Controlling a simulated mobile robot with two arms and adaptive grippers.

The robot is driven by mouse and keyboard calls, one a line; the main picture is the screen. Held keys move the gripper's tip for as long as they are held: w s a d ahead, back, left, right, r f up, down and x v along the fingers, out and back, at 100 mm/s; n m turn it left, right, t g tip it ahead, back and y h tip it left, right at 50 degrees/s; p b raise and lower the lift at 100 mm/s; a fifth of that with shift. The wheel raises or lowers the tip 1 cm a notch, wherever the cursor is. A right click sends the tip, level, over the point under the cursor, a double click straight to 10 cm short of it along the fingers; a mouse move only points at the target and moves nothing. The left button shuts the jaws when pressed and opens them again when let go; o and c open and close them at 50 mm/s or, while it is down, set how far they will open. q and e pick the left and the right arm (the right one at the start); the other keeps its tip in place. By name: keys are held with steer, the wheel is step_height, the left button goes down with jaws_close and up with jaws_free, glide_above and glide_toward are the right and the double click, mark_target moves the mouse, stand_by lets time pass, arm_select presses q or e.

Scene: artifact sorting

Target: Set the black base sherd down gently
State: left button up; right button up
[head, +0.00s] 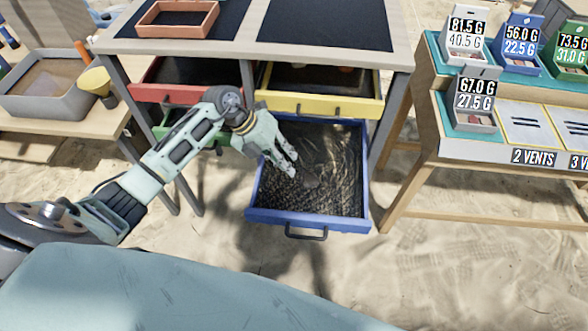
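The blue drawer (306,218) is pulled out from the table, with a dark, textured floor. A dark brownish piece (312,179), which looks like the black base sherd, shows faintly against that floor; its outline is hard to make out. My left gripper (291,165) reaches down over the drawer from the left. Its two fingers show a gap between them, with nothing clearly held. The piece shows just beyond the fingertips, and I cannot tell whether they touch it. My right gripper is not in view.
The yellow drawer (322,105) is partly open just above the blue one. A red drawer (172,93) and a green drawer (188,139) are at left. A side table (480,147) with weight-labelled scales stands at right. Open sand lies in front.

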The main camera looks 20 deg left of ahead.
arm_select(q)
steer(key=v, duration=0.5)
steer(key=shift+a+r, duration=0.1)
steer(key=shift+r, duration=0.05)
